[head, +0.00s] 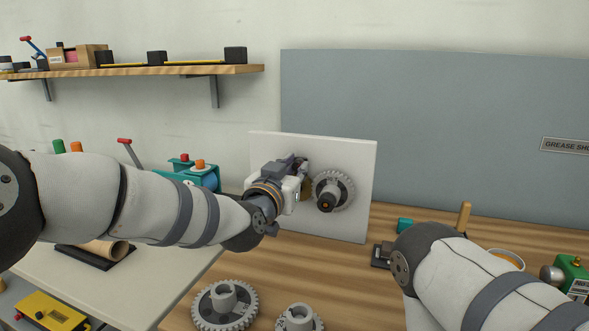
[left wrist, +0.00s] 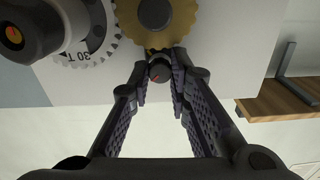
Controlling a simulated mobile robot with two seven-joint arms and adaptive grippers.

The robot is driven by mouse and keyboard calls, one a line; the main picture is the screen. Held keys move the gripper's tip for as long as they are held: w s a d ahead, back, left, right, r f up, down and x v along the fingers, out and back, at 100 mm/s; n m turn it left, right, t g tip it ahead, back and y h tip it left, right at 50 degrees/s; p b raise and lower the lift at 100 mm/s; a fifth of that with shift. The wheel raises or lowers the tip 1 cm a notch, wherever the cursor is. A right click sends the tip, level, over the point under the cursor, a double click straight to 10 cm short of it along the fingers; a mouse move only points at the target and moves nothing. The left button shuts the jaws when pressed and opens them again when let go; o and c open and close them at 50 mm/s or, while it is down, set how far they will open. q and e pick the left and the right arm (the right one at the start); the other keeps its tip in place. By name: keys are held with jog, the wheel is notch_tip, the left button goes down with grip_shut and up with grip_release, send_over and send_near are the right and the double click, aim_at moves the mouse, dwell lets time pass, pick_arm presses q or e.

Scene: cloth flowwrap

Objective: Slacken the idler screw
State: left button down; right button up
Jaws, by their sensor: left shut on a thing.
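A small dark round screw head with a red mark, which looks like the idler screw (left wrist: 160,70), sits just below the brass-coloured gear (left wrist: 150,35) on the white upright panel (head: 345,228). My left gripper (head: 301,168) is at the panel, left of the grey toothed gear (head: 346,188). In the left wrist view my left gripper (left wrist: 161,80) has its fingertips on both sides of the screw head, shut on it. The grey gear marked 30 T (left wrist: 92,52) has a black knob (left wrist: 25,30) in front of it. My right gripper is not in view; only its arm shows.
Two loose grey gears, one at left (head: 225,304) and one at right (head: 298,318), lie on the wooden bench (head: 262,262). A teal device (head: 184,168) stands behind my left arm. A wooden shelf (head: 150,71) hangs on the wall. A green machine (head: 573,275) is at right.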

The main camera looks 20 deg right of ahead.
pick_arm(q)
jog(key=c, duration=1.5)
grip_release()
jog(key=v, duration=1.2)
